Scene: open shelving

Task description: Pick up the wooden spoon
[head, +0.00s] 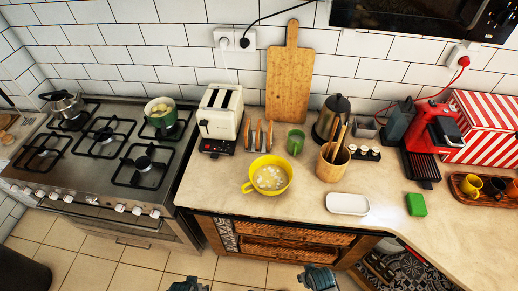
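A round wooden holder (331,165) stands on the counter, right of the middle. Wooden utensils (340,139) stick up out of it, with their lower ends hidden inside. They look like spoons, but I cannot tell which one is the wooden spoon. My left gripper (187,285) shows only partly at the bottom edge, in front of the counter and well away from the holder. My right gripper (319,278) is also at the bottom edge, below the counter front and apart from the holder. I cannot make out the fingers of either gripper.
A yellow pot (268,187) is left of the holder. A white tray (347,204) and a green sponge (416,204) lie to the right. A dark kettle (328,117) and a small spice rack (364,152) stand close to the holder. The counter's front right is clear.

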